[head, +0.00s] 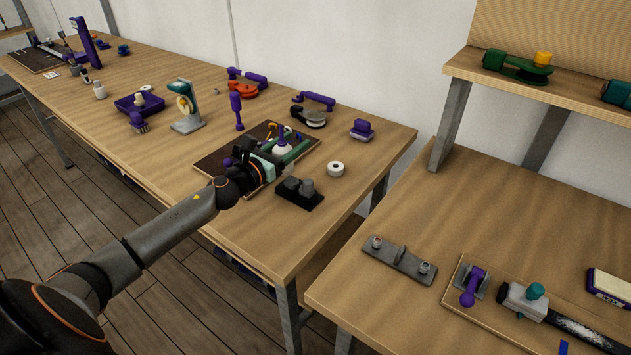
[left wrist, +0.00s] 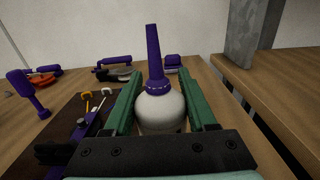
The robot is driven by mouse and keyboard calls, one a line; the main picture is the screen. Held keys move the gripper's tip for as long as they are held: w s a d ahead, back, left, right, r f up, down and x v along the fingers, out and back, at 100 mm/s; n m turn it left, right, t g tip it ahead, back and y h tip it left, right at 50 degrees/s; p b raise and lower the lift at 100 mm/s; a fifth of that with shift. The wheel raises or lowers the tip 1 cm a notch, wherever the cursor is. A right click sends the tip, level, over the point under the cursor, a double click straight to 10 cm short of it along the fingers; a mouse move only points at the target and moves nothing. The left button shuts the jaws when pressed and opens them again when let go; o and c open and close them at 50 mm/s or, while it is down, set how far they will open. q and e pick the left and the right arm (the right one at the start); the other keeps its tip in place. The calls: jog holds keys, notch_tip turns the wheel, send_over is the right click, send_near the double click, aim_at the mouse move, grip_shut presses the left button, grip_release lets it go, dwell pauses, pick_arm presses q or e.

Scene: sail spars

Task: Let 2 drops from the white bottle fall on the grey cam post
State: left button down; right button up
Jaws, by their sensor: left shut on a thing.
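The white bottle (head: 283,148) has a round white body and a long purple nozzle. In the left wrist view the bottle (left wrist: 160,110) stands nozzle up between the green fingers. My left gripper (head: 288,151) is shut on its body, over the dark mat (head: 213,163) on the long table; it also shows in the left wrist view (left wrist: 161,88). I cannot tell whether the bottle's base touches the mat. A grey plate with two short grey posts (head: 400,258) lies on the nearer right table; one of these may be the cam post. My right gripper is not in view.
A black block with grey knobs (head: 299,192) and a white ring (head: 336,169) sit close to the gripper. A gap separates the two tables. A purple-handled part (head: 472,288) and a grey fitting (head: 524,300) lie on a board at right.

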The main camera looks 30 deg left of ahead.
pick_arm(q)
jog(key=f+m+b, duration=0.1)
jog(key=m, duration=0.3)
jog(key=d+f+m+b, duration=0.1)
jog(key=m, duration=0.3)
jog(key=f+m+b, duration=0.1)
jog(key=m, duration=0.2)
jog(key=shift+d+m, duration=0.15)
jog(key=shift+m, duration=0.25)
jog(key=shift+a+r+m, duration=0.25)
jog(key=shift+r+m, duration=0.3)
jog(key=shift+m, duration=0.25)
jog(key=m, duration=0.3)
jog(key=shift+a+f, duration=0.1)
jog(key=shift+f, duration=0.15)
jog(key=shift+m, duration=0.3)
jog(key=m+p, duration=0.2)
jog(key=r+m+p, duration=0.1)
jog(key=m+p, duration=0.1)
jog(key=shift+r, duration=0.3)
